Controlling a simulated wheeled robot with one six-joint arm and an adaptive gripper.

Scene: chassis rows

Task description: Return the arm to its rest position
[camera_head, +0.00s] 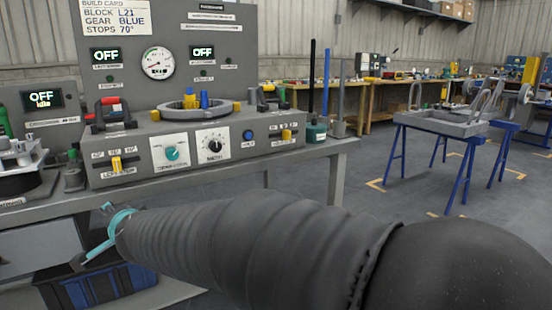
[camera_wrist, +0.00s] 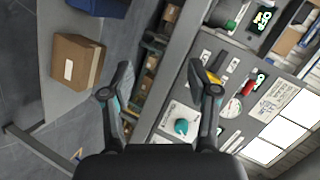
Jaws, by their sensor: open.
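My arm reaches from the lower right to the left across the front of the grey bench in the head view. My gripper (camera_wrist: 160,90) shows in the wrist view with its two dark fingers spread wide and nothing between them. In the head view only part of its teal and grey end (camera_head: 112,232) shows, in front of the bench's front edge and below its top. The arm's sleeve hides part of the lower bench.
A grey control console (camera_head: 200,140) with knobs, a gauge and a ring fixture stands on the bench (camera_head: 300,160). A blue bin (camera_head: 95,285) is below. A cardboard box (camera_wrist: 78,62) shows in the wrist view. Blue trestles (camera_head: 440,130) stand right, with open floor (camera_head: 400,220) before them.

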